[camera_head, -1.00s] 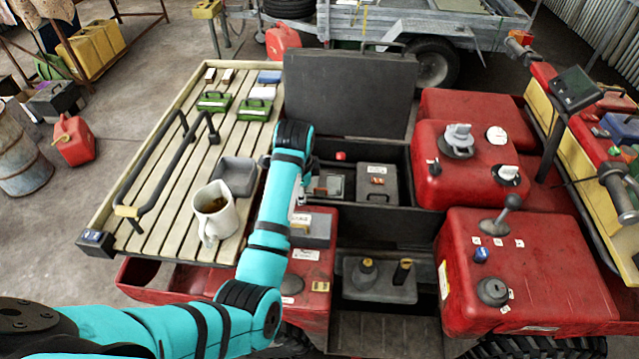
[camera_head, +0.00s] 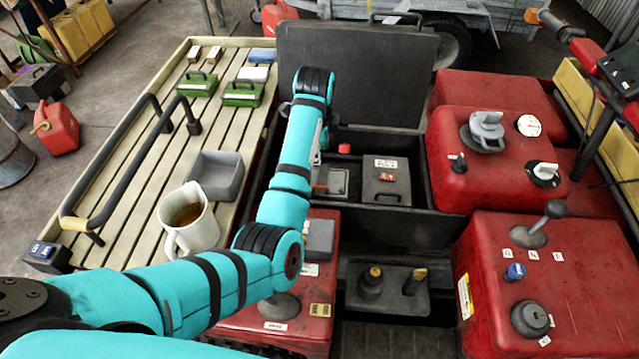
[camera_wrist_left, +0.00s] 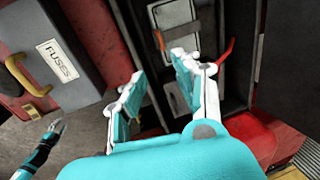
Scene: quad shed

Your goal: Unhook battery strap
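My left gripper shows from behind in the wrist view (camera_wrist_left: 168,90), with its two fingers apart and nothing between them. It hangs over the dark compartment of the red vehicle. Beyond the fingers lies a grey battery-like box (camera_wrist_left: 180,38) with a pale top. A small orange-brown strap piece (camera_wrist_left: 160,40) is at its left side, and a red bar-like piece (camera_wrist_left: 225,52) stands at the right. The box also shows in the head view (camera_head: 338,185), partly behind my arm. Whether the strap is hooked cannot be told. A small teal part, perhaps my right gripper (camera_wrist_left: 48,140), shows at lower left.
A dark lid (camera_head: 350,75) stands upright behind the compartment. The slatted rack (camera_head: 140,205) at left carries a mug (camera_head: 188,220), a grey tray (camera_head: 217,176) and green boxes (camera_head: 240,93). Red tanks (camera_head: 540,280) stand right. A grey FUSES box (camera_wrist_left: 55,55) shows in the wrist view.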

